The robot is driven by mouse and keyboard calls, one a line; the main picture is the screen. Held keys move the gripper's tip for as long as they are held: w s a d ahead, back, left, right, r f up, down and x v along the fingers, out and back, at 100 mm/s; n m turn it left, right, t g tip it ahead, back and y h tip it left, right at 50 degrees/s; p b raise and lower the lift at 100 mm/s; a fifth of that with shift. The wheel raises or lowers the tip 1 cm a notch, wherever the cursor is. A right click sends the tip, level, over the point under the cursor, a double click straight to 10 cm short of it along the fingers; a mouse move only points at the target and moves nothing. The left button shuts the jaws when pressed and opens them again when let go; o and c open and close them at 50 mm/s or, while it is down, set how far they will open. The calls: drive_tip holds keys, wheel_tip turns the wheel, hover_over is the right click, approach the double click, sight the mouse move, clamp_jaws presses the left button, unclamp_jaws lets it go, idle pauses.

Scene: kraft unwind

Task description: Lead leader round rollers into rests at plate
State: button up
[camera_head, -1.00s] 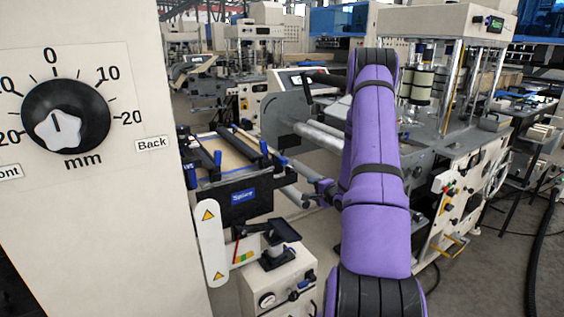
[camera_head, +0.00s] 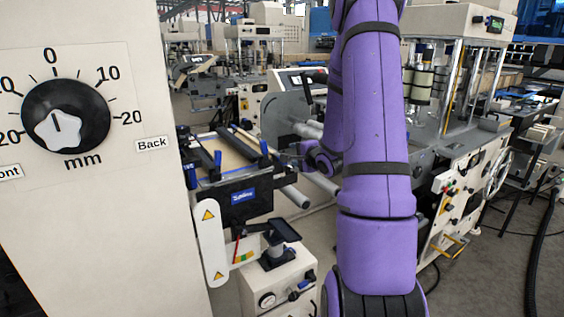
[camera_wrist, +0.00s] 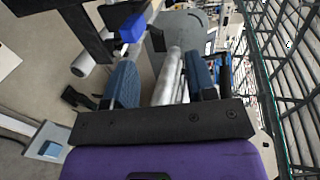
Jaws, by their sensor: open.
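My gripper (camera_wrist: 160,66) is open in the wrist view, its two blue-grey fingers apart with nothing held. Pale metal rollers (camera_wrist: 172,72) show beyond and between the fingers; I cannot tell how close they are. In the head view my gripper (camera_head: 292,160) is small and partly hidden, beside the roller frame. Pale rollers (camera_head: 308,130) run from a grey round-edged side plate (camera_head: 284,112) and pass behind my arm. A brown kraft-coloured sheet (camera_head: 236,150) lies in the blue-clamped frame; I cannot tell whether it is the leader. The rests cannot be made out.
A black bar with a blue label (camera_head: 242,196) fronts the frame. A cream panel with a black dial (camera_head: 66,116) fills the left. A low cabinet (camera_head: 280,283) with a gauge stands below. A green wire fence (camera_wrist: 285,85) is close on the right in the wrist view.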

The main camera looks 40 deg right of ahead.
drive_tip(key=w+f, duration=0.1)
drive_tip(key=w, duration=0.1)
drive_tip(key=w+f, duration=0.2)
drive_tip(key=w, duration=0.1)
drive_tip(key=w+d+f, duration=0.1)
drive_tip(key=w+f, duration=0.1)
drive_tip(key=w, duration=0.1)
drive_tip(key=shift+w+d+f, duration=0.1)
drive_tip(key=shift+f, duration=0.15)
idle(0.4)
clamp_jaws()
